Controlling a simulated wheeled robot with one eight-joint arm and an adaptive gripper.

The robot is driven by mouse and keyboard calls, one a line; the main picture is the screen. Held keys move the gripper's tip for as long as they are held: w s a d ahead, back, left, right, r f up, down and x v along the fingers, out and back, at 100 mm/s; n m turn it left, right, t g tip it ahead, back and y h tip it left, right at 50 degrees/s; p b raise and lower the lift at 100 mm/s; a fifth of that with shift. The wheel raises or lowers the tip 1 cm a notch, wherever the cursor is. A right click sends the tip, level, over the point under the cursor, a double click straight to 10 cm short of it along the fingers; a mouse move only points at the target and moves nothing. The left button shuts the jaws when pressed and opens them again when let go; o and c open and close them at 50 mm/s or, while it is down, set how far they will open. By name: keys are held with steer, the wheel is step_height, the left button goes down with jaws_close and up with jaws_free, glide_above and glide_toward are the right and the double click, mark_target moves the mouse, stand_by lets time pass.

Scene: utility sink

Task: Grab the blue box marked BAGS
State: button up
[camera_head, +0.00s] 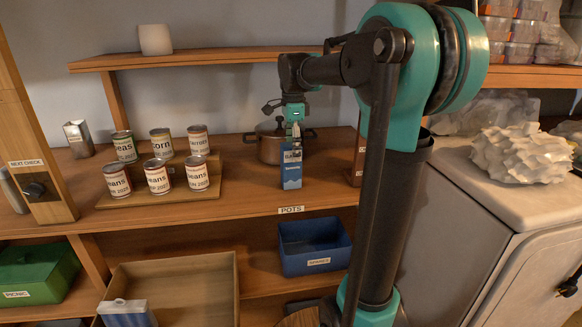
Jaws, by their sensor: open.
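An upright blue box (291,172) stands on the wooden counter near its front edge, above the POTS label. It has a pale band, and its lettering is too small to read surely. My gripper (294,132) points down at the top of this box, open. I cannot tell whether its fingers are around the box top or just above it. The gripper covers part of the pot behind.
A brown lidded pot (270,149) stands close behind the box. Several cans (158,179) stand on a stepped wooden rack to the left. A blue bin (315,262) sits on the shelf below. A crumpled white heap (522,154) lies on the right-hand appliance.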

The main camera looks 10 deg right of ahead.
mark_target(291, 164)
steer(key=shift+s+a+f, duration=0.1)
steer(key=shift+a+f, duration=0.05)
steer(key=shift+f, duration=1.25)
steer(key=shift+s+a+f, duration=0.1)
steer(key=shift+a+f, duration=0.05)
steer(key=shift+f, duration=1.2)
steer(key=c, duration=1.4)
